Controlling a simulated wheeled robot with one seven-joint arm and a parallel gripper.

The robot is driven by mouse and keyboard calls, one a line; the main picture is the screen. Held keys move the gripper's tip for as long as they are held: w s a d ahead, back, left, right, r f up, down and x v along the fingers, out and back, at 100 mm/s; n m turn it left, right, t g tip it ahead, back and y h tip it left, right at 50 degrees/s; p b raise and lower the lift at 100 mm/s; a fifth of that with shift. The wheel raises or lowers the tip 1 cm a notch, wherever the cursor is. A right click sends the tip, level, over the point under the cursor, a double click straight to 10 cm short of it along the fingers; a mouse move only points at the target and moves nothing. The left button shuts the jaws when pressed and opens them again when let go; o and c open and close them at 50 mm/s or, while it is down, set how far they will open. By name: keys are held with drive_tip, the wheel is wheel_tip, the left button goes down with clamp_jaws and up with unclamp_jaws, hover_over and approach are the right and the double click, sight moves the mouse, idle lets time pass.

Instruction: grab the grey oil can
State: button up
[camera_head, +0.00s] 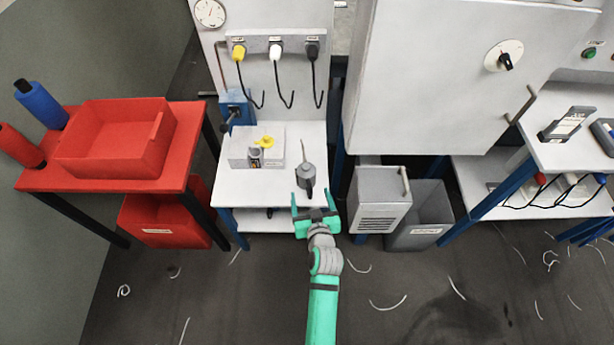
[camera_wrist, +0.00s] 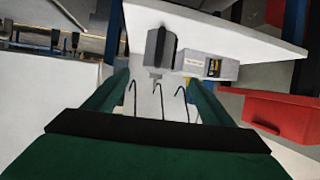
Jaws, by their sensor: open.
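The grey oil can (camera_head: 307,180) stands upright near the front right of a small white table (camera_head: 238,190), its thin spout pointing up. It also shows in the wrist view (camera_wrist: 157,47), where the picture is turned over and the can lies between the lines of the two fingers. My gripper (camera_head: 312,197) is open at the table's front edge, just in front of the can, with green fingers spread to either side. In the wrist view my gripper (camera_wrist: 158,78) has nothing between its fingers, and the can appears beyond the fingertips.
A light box (camera_head: 238,148) with a small grey container and a yellow item stands left of the can. A red bin (camera_head: 115,140) sits on the left bench. Grey bins (camera_head: 420,220) stand right of the table.

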sight(308, 176)
drive_tip(key=shift+w+a+r+y, duration=0.1)
drive_tip(key=shift+w+r+y, duration=0.05)
drive_tip(key=shift+w, duration=0.45)
drive_tip(key=shift+w+a+r+y, duration=0.1)
drive_tip(key=shift+w+r+y, duration=0.05)
drive_tip(key=shift+w, duration=0.45)
drive_tip(key=x, duration=0.5)
drive_tip(key=shift+w, duration=0.3)
drive_tip(key=shift+d+x, duration=0.2)
drive_tip(key=shift+x, duration=1.1)
drive_tip(key=shift+d+x, duration=0.25)
drive_tip(key=shift+x, duration=1.05)
drive_tip(key=shift+w+f, duration=0.1)
drive_tip(key=shift+f, duration=0.05)
drive_tip(key=c, duration=1.4)
